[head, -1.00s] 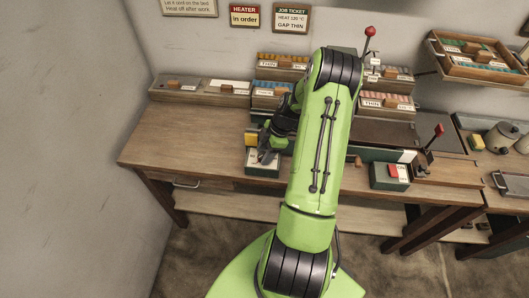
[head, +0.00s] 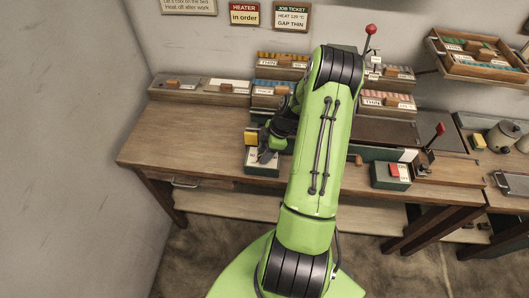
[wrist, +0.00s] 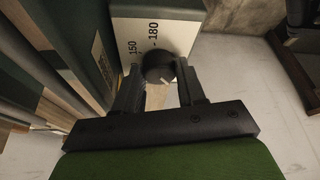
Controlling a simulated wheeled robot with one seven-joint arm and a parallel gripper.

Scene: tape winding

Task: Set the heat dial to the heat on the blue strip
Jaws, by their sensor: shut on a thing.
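The heat dial (wrist: 158,67) is a dark round knob on a pale plate (wrist: 125,12) marked 150 and 180 in the wrist view. A short light mark shows on the knob's lower right side. My gripper (wrist: 160,72) is shut on the dial, one finger on each side. In the head view my gripper (head: 265,153) is at the green control box (head: 262,171) on the bench's front edge, and the dial is hidden. The job ticket (head: 292,17) on the wall reads HEAT, seemingly 120 °C, and GAP THIN. I cannot make out a blue strip for certain.
Trays of samples (head: 272,88) line the back of the bench. A box with a red button (head: 394,170) and a red-knobbed lever (head: 440,128) are to the right. The bench's left part is clear.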

